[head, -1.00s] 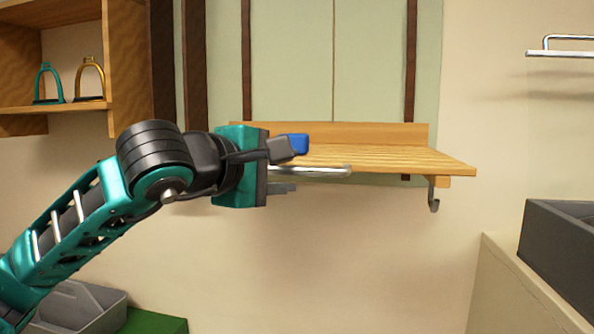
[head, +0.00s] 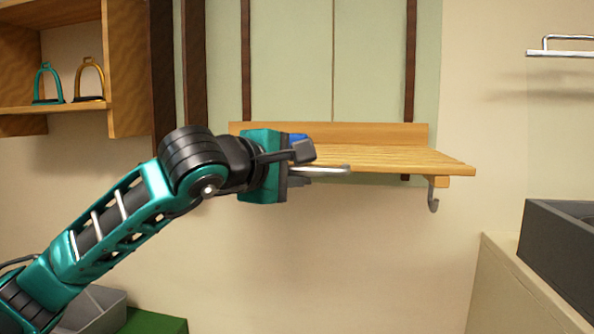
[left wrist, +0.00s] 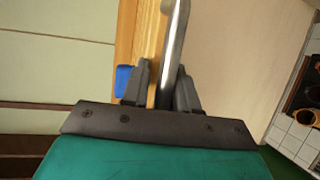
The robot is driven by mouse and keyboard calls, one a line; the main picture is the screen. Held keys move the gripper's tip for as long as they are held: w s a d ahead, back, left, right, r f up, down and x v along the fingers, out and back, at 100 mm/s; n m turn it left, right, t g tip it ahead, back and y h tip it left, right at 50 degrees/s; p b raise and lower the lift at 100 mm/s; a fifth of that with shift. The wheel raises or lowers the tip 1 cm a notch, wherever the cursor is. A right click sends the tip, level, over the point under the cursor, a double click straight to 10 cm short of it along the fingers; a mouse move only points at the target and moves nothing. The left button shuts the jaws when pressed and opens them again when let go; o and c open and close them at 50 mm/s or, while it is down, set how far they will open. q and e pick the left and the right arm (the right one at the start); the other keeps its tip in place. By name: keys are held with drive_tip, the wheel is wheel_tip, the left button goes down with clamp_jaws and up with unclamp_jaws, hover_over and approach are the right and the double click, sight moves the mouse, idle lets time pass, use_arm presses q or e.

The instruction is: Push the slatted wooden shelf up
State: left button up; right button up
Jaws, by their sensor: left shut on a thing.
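The slatted wooden shelf (head: 400,158) sticks out level from the pale green wall panel, with a raised wooden back board. A metal bar (head: 333,170) runs along its front at the left. My left gripper (head: 302,166) is at this bar, in front of the shelf's left part, and hides that end. In the left wrist view the bar (left wrist: 174,45) passes between the two fingers (left wrist: 161,85), with the shelf's wood (left wrist: 138,35) beside it. The gripper is shut on the bar. A small blue piece (head: 298,137) shows just behind the fingers. My right gripper is not in view.
A metal hook (head: 433,197) hangs under the shelf's right end. Dark vertical strips (head: 410,60) run up the wall panel. A wooden cubby (head: 128,70) with two stirrups stands at left. A dark grey bin (head: 560,250) is at right. The wall above the shelf is clear.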

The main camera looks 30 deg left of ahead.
use_arm(q)
drive_tip(key=shift+f, duration=0.35)
clamp_jaws()
